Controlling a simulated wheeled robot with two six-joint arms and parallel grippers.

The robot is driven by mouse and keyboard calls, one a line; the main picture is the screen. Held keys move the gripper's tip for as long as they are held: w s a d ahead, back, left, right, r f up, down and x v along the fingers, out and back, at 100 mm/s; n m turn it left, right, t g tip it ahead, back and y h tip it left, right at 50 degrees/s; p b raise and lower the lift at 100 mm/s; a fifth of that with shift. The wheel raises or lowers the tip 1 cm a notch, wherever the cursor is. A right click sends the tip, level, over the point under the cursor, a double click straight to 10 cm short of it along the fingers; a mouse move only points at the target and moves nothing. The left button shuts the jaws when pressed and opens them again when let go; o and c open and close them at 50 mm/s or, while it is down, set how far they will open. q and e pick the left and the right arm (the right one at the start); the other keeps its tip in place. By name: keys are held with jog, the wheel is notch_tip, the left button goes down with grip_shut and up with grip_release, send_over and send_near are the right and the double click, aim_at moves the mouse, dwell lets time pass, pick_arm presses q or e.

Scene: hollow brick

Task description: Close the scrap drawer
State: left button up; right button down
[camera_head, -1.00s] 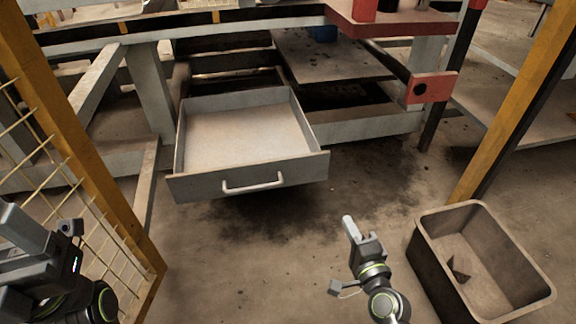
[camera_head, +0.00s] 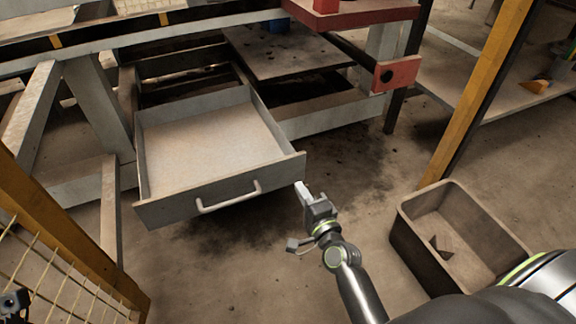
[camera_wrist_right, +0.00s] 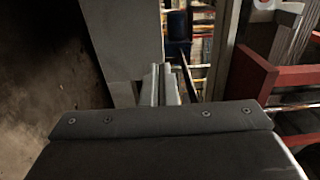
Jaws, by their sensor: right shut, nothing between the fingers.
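The scrap drawer (camera_head: 215,195) is a grey metal tray pulled out from under the workbench, with an empty pale floor and a light bar handle (camera_head: 228,197) on its front. My right gripper (camera_head: 301,189) is shut and empty, just off the right end of the drawer front. A narrow gap seems to lie between them, but I cannot tell if they touch. In the right wrist view the shut fingers (camera_wrist_right: 167,85) point forward beside a grey panel (camera_wrist_right: 125,40), probably the drawer front. My left gripper is out of view; only a scrap of that arm shows at the lower left.
A brown open bin (camera_head: 455,235) with a dark scrap in it stands on the floor at right. A yellow post (camera_head: 480,90) stands behind it. A yellow mesh guard (camera_head: 60,265) is at lower left. A red block (camera_head: 397,73) sits on the bench frame. Floor before the drawer is clear.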

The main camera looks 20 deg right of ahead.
aim_at(284, 161)
jog(key=w+p, duration=0.1)
jog(key=w, duration=0.7)
jog(key=shift+w+a, duration=0.15)
jog(key=shift+w, duration=0.2)
